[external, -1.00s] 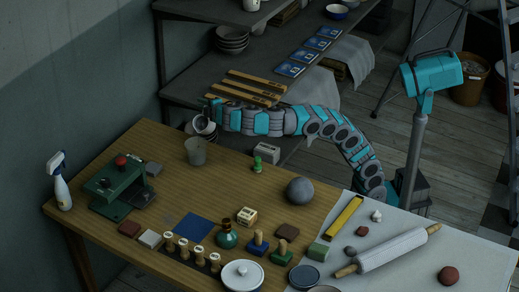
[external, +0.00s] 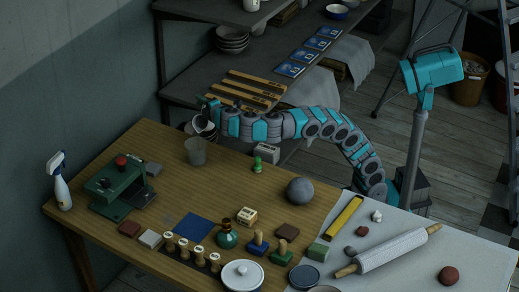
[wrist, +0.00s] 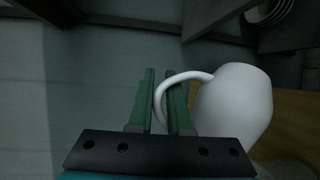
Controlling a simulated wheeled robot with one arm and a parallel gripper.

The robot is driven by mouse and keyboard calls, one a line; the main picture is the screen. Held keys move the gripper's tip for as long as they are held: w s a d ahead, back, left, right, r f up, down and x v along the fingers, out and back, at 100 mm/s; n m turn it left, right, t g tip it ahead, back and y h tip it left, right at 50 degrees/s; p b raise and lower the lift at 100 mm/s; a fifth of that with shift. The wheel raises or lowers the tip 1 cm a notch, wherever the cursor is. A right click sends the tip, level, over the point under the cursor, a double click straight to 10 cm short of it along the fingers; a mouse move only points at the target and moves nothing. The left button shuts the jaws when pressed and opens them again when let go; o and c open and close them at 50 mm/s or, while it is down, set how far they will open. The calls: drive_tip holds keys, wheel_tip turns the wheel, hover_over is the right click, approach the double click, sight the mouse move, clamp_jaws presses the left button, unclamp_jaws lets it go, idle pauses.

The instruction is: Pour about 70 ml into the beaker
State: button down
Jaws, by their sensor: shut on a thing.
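My gripper (external: 207,112) is shut on the handle of a white mug (external: 205,128). In the wrist view the mug (wrist: 236,103) hangs to the right of the green fingers (wrist: 162,98), its looped handle passing between them. The beaker (external: 195,152), a greyish see-through cup, stands upright on the wooden table near its far left edge. The mug is above and just behind the beaker in the external view. It looks tilted. I cannot see a stream, nor make out the level in either vessel.
A green press (external: 122,182) and a spray bottle (external: 60,182) stand at the table's left. A small green figure (external: 257,164) and a grey ball (external: 300,190) stand right of the beaker. Shelves with stacked bowls (external: 232,40) are behind.

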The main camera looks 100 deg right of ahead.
drive_tip(key=shift+w+a+r+n+h+p, duration=0.25)
drive_tip(key=shift+a+r+n+h+p, duration=0.2)
drive_tip(key=shift+r, duration=0.1)
drive_tip(key=shift+w+a+r+n+h+p, duration=0.25)
drive_tip(key=shift+a+r+n+h+p, duration=0.15)
drive_tip(key=shift+r+n, duration=0.1)
idle(1.2)
drive_tip(key=shift+w+r, duration=0.1)
drive_tip(key=shift+w+a+p, duration=0.1)
drive_tip(key=shift+a+p, duration=0.15)
drive_tip(key=shift+p, duration=0.15)
drive_tip(key=shift+d+f+b, duration=0.1)
drive_tip(key=shift+f+b, duration=0.1)
drive_tip(key=shift+b, duration=0.15)
drive_tip(key=s+d+f+m+y+b, duration=0.1)
drive_tip(key=d+f+m+y+b, duration=0.1)
drive_tip(key=f+b, duration=0.1)
drive_tip(key=shift+s+d+f+m, duration=0.1)
drive_tip(key=shift+s+d+m, duration=0.2)
drive_tip(key=shift+s, duration=0.1)
drive_tip(key=shift+d+f+m+y, duration=0.15)
drive_tip(key=shift+m+y, duration=0.1)
drive_tip(key=shift+y, duration=0.3)
drive_tip(key=shift+s+d+f+m+y+b, duration=0.25)
drive_tip(key=shift+f+m+y+b, duration=0.1)
drive_tip(key=shift+f+b, duration=0.25)
drive_tip(key=shift+s+d+f+m+y+b, duration=0.25)
drive_tip(key=shift+f+m+y+b, duration=0.1)
drive_tip(key=shift+f+b, duration=0.2)
